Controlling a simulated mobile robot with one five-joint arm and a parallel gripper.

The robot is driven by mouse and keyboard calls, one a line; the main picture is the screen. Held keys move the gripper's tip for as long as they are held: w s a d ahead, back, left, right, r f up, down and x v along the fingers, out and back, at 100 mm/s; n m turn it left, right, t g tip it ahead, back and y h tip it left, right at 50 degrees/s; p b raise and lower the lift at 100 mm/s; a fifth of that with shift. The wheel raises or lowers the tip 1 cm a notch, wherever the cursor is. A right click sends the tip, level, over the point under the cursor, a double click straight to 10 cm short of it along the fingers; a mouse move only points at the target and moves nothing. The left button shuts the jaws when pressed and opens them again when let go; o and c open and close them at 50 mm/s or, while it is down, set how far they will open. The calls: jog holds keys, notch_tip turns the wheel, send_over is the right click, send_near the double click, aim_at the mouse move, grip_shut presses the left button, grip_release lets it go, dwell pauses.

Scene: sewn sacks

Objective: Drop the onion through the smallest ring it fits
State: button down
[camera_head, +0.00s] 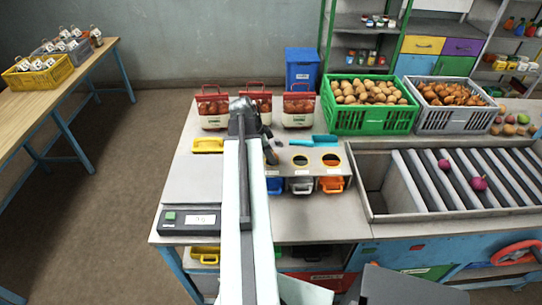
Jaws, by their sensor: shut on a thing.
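My gripper (269,153) is dark and hangs at the end of my arm, at the left part of a grey sizing board. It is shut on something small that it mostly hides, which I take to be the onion. The board has a middle ring (300,160) with a yellow rim and a right ring (331,160) with an orange rim, the right one looking larger. The left ring is hidden behind my gripper. Below the board are a blue bin (274,186), a grey bin (301,186) and an orange bin (333,184).
Two purple onions (479,184) lie on the roller rack (412,180) at right. A green crate (368,118) and a grey crate (452,121) stand behind. Red-topped sacks (298,108) stand at the back. A scale (190,219) is at left. A teal tool (313,141) lies behind the board.

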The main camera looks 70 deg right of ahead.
jog(key=c, duration=0.9)
grip_release()
jog(key=shift+o, duration=0.2)
jog(key=p+v, duration=0.7)
jog(key=v, duration=0.1)
jog(key=shift+f, duration=0.1)
